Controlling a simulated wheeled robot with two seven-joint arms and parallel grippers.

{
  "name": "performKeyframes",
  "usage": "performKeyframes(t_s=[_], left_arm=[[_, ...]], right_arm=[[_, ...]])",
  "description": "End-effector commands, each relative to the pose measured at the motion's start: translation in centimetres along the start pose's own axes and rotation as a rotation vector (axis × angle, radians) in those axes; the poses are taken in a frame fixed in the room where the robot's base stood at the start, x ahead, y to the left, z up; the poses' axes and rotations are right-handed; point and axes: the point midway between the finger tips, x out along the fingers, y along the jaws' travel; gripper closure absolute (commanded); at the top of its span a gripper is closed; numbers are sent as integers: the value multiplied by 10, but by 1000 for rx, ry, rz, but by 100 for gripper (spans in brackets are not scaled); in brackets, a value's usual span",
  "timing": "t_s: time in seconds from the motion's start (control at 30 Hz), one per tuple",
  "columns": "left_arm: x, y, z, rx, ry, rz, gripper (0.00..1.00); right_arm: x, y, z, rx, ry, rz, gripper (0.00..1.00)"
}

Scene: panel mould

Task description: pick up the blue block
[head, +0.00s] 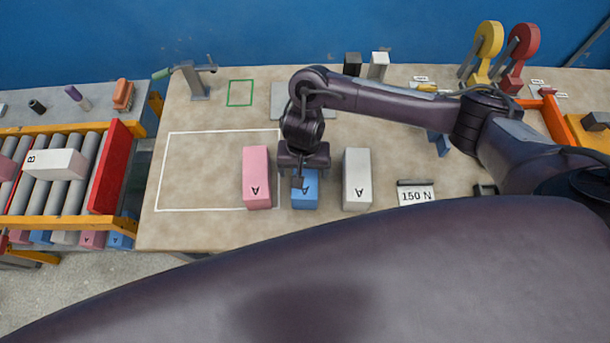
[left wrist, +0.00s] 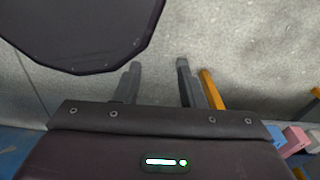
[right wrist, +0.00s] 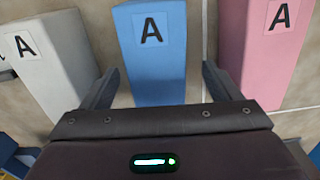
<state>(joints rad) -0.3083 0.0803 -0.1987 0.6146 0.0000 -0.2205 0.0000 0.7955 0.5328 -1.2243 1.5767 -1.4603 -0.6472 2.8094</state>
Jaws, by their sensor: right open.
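The blue block (head: 305,200), marked A, stands on the table between a pink block (head: 257,178) and a white block (head: 357,180), both also marked A. My right gripper (head: 298,182) is over the blue block and hides its back part. In the right wrist view the blue block (right wrist: 155,60) shows between the two spread fingers of the open right gripper (right wrist: 160,75), not gripped. I cannot tell how far the fingertips reach down its sides. My left gripper (left wrist: 158,68) is open and empty over the grey floor in the left wrist view.
The pink and white blocks stand close on either side. A white outlined area (head: 195,170) lies left, and a 150 N sign (head: 415,196) right. A roller conveyor (head: 85,175) with a red plate (head: 110,168) stands beyond the table's left edge. My own arm covers the front.

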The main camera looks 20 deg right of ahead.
Motion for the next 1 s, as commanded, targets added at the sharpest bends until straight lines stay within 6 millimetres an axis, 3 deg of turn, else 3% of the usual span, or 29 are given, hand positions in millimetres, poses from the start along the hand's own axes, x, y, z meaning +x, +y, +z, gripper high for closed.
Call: performKeyframes(t_s=[0.03,0.17,0.43,0.57,1.0], left_arm=[[8,1,7,0,-10,1,64],[8,2,12,0,-17,2,64],[8,-3,-20,1,30,-3,64],[8,-3,-23,1,35,-4,64],[8,0,-7,2,10,-1,64]], right_arm=[[12,2,0,4,-3,1,16],[28,7,-2,3,-1,3,16],[45,6,-2,0,1,0,16],[45,6,-2,0,1,0,16],[44,6,-2,0,1,0,73]])
